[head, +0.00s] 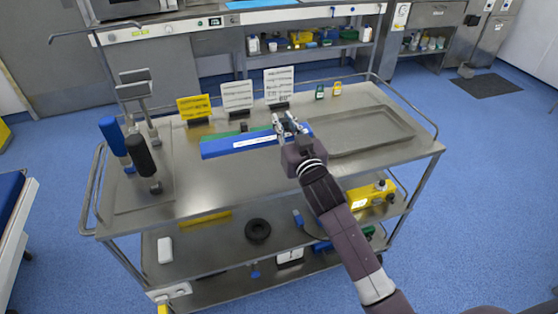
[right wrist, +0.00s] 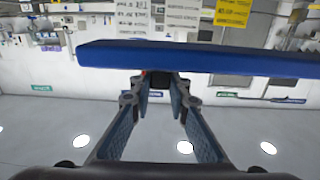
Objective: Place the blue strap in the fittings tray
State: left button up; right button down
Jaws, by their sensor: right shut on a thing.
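The blue strap (head: 222,149) is a long, flat blue bar with a pale label on its front, over the middle of the steel cart top. My right gripper (head: 288,125) is shut on it near its right end. In the right wrist view the strap (right wrist: 200,60) lies crosswise at the fingertips of the right gripper (right wrist: 157,85). I cannot tell how high it is above the cart top. A shallow steel tray (head: 402,122), likely the fittings tray, lies just right of the gripper and looks empty. My left gripper is not in view.
A yellow card (head: 194,107) and two white cards (head: 238,96) stand along the cart's back. Blue and black-handled tools (head: 140,155) stand at the left. Two small tags (head: 320,92) stand behind the tray. The cart's front left top (head: 220,190) is clear. Rails (head: 98,190) edge the cart.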

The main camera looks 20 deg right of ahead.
notch_tip(320, 180, down, 9)
jog(key=shift+f, duration=0.15)
notch_tip(320, 180, down, 3)
jog(key=shift+f, duration=0.2)
jog(key=shift+f+b, duration=0.2)
jog(key=shift+b, duration=0.2)
jog(key=c, duration=1.8)
grip_release()
jog(key=shift+c, duration=0.2)
